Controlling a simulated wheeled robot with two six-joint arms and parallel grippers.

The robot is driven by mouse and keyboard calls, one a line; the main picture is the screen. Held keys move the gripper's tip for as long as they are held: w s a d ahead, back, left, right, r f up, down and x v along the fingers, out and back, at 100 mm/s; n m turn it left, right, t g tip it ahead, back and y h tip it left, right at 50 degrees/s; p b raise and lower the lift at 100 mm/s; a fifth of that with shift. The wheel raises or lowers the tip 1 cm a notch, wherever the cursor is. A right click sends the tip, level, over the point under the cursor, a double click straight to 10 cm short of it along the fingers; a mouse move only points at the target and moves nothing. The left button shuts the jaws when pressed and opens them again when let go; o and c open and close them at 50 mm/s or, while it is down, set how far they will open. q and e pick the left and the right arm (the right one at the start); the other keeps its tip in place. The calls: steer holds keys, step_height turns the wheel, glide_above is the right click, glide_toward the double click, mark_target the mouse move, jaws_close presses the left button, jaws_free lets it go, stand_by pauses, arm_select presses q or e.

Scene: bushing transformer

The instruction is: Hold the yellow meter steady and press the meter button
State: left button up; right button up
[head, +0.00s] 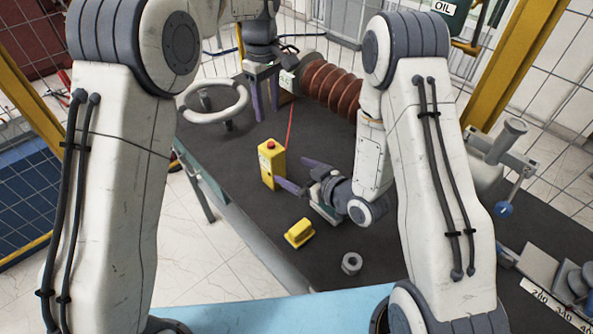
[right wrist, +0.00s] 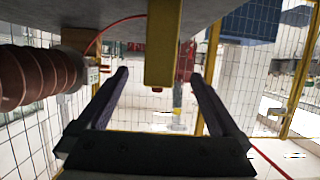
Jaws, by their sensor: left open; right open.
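The yellow meter (head: 267,172) stands upright on the dark tabletop, with a red button (head: 271,144) on top. My right gripper (head: 291,171) is open just right of the meter, its fingers pointing toward it. In the right wrist view, where the scene is inverted, the meter (right wrist: 163,45) shows between the two spread fingers, with clear gaps on both sides. My left gripper (head: 266,117) is open and empty behind the meter, its fingers pointing down. It is apart from the button.
A brown ribbed bushing (head: 332,88) is behind, with a thin red cable (head: 290,128) near the meter. A white handwheel (head: 213,102) stands left of my left gripper. A yellow block (head: 299,233) and a hex nut (head: 351,263) lie in front.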

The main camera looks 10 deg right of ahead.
mark_target(272, 160)
steer(key=x, duration=1)
steer(key=shift+w+a, duration=0.1)
steer(key=shift+w, duration=0.05)
jaws_close()
arm_select(q)
jaws_close()
stand_by(1.2)
